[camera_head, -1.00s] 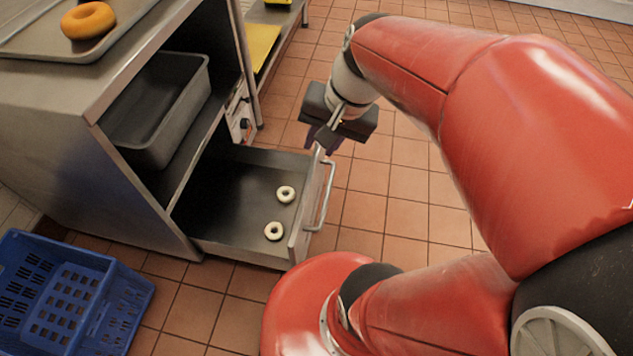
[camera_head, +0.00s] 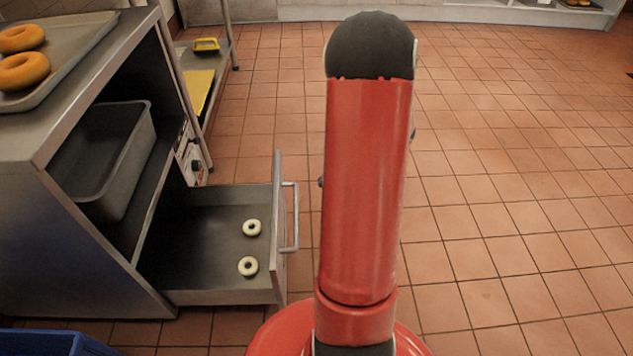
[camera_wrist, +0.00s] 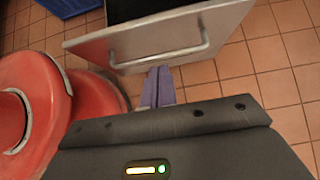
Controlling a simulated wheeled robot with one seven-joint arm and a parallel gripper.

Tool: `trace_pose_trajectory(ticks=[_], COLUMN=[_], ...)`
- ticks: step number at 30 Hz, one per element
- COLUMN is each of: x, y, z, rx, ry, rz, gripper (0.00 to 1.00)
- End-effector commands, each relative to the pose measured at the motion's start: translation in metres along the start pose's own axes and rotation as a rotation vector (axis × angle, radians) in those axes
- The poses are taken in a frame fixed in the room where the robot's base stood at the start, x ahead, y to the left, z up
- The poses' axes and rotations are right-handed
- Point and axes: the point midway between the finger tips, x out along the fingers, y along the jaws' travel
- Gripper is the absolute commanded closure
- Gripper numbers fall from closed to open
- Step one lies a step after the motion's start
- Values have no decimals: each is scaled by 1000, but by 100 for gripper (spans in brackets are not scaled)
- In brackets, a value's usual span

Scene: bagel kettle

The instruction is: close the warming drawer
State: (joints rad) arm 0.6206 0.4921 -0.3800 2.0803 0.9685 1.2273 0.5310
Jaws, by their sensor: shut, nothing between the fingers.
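The warming drawer (camera_head: 215,292) is pulled out from the bottom of the steel cabinet. Two pale bagels (camera_head: 252,228) lie on its floor. Its front panel with a bar handle (camera_head: 291,218) faces right in the head view. In the wrist view the drawer front (camera_wrist: 165,38) and handle (camera_wrist: 160,58) lie just beyond my fingers. My gripper (camera_wrist: 158,80) is shut and empty, its fingertips close to the handle; I cannot tell whether they touch.
A deep grey pan (camera_head: 105,160) sits on the shelf above the drawer. A tray (camera_head: 75,60) with orange-brown bagels lies on top. A blue crate (camera_head: 45,342) stands at the lower left. Tiled floor (camera_head: 510,200) to the right is clear.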

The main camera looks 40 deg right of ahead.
Motion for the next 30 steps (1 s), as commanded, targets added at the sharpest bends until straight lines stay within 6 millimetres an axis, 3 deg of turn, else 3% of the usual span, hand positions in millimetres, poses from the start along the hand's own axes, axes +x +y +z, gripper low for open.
trace_pose_trajectory(ticks=[6, 12, 20, 30], x=[50, 86, 105, 107], y=[2, 1, 1, 1], z=[-2, 6, 26, 28], rx=[-1, -5, -3, -2], ry=[1, 1, 2, 2], rz=[7, 5, 3, 2], gripper=[100, 100, 100, 100])
